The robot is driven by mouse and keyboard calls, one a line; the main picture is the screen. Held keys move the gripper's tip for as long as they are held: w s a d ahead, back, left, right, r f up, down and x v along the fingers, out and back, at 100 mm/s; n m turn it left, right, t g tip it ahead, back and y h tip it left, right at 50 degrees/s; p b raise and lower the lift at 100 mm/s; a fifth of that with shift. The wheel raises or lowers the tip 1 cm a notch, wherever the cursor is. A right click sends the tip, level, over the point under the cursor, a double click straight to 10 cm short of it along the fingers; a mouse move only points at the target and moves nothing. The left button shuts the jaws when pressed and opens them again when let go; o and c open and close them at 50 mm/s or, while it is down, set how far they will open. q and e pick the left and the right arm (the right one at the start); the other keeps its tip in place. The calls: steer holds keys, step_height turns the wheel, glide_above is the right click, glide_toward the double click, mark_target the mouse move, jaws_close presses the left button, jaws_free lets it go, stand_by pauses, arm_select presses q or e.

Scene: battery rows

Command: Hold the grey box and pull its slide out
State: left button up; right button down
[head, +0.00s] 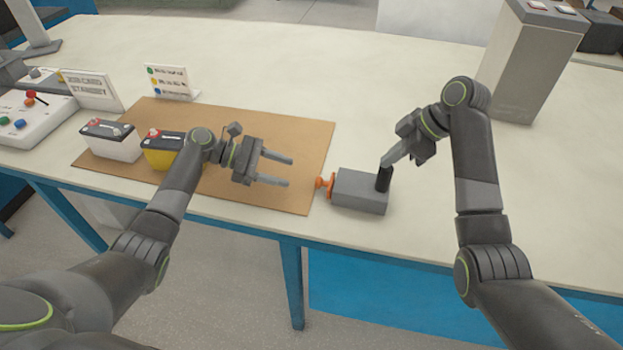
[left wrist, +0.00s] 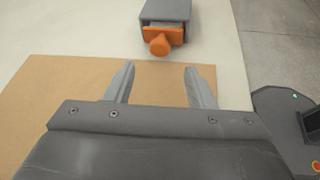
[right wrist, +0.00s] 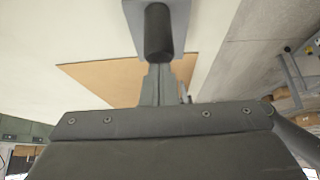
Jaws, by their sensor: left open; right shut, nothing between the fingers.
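The grey box (head: 357,192) lies on the table right of the brown mat, near the front edge. Its orange knob (head: 325,187) points left; in the left wrist view, an orange slide end and knob (left wrist: 160,46) show at the box's mouth. A black upright post (head: 384,181) stands on its right end. My left gripper (head: 289,172) is open and empty over the mat, left of the knob and facing it, apart from it. My right gripper (head: 384,164) is shut and empty at the top of the post (right wrist: 158,33); I cannot tell whether they touch.
The brown mat (head: 300,140) holds a white battery (head: 112,144) and a yellow battery (head: 160,155) at left. Small signs and a control panel (head: 28,118) stand further left. A tall grey bin (head: 520,70) stands at back right. The table between is clear.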

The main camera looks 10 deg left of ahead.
mark_target(311, 188)
arm_select(q)
steer(key=x, duration=0.8)
steer(key=shift+w+d+f, duration=0.1)
steer(key=shift+d+f, duration=0.05)
steer(key=shift+d, duration=0.05)
steer(key=shift+a, duration=0.15)
jaws_close()
